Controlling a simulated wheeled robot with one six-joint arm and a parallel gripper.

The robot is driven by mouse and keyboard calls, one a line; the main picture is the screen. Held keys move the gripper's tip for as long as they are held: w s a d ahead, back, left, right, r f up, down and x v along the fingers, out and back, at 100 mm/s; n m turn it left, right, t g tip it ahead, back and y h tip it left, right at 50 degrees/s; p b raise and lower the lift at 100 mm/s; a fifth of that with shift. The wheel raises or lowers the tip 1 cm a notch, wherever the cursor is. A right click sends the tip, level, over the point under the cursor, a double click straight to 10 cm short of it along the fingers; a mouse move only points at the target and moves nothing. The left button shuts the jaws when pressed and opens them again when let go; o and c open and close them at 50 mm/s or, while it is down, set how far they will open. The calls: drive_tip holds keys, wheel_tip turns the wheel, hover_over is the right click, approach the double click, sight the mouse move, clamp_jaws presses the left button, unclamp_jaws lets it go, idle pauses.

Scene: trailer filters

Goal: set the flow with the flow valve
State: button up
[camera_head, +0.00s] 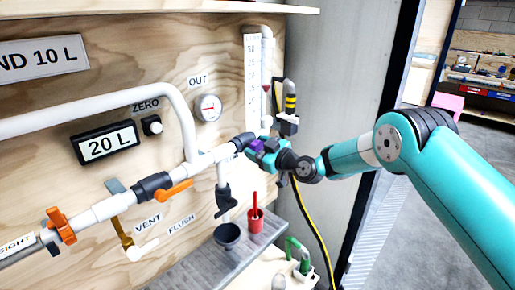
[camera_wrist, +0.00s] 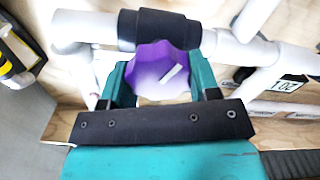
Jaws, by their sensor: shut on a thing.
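The flow valve has a purple knob with a white pointer mark, large in the wrist view (camera_wrist: 150,75). The mark slants on the right part of the knob's face. The knob sits in front of a black valve body (camera_wrist: 158,25) on a white pipe. My gripper (camera_wrist: 160,85) is shut on the knob, one teal finger on each side. In the head view my gripper (camera_head: 264,152) is at the right end of the pipe run and hides most of the purple knob (camera_head: 257,144).
A scaled white tube (camera_head: 252,75) stands above the valve. A round OUT gauge (camera_head: 208,107) and a 20 L display (camera_head: 106,142) are on the plywood wall.

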drive_tip(key=shift+f+b, duration=0.1)
drive_tip(key=shift+b, duration=0.4)
drive_tip(key=shift+m+b, duration=0.7)
drive_tip(key=shift+b, duration=0.1)
drive_tip(key=m+b, duration=0.2)
drive_tip(key=b, duration=0.1)
drive_tip(key=shift+w+d+f, duration=0.1)
drive_tip(key=shift+w+r+m+b, duration=0.1)
drive_tip(key=shift+r+m+b, duration=0.1)
drive_tip(key=shift+m+b, duration=1.75)
drive_tip(key=shift+d+m+p, duration=0.1)
drive_tip(key=shift+m+p, duration=0.3)
drive_tip(key=shift+m, duration=0.25)
drive_tip(key=o, duration=0.9)
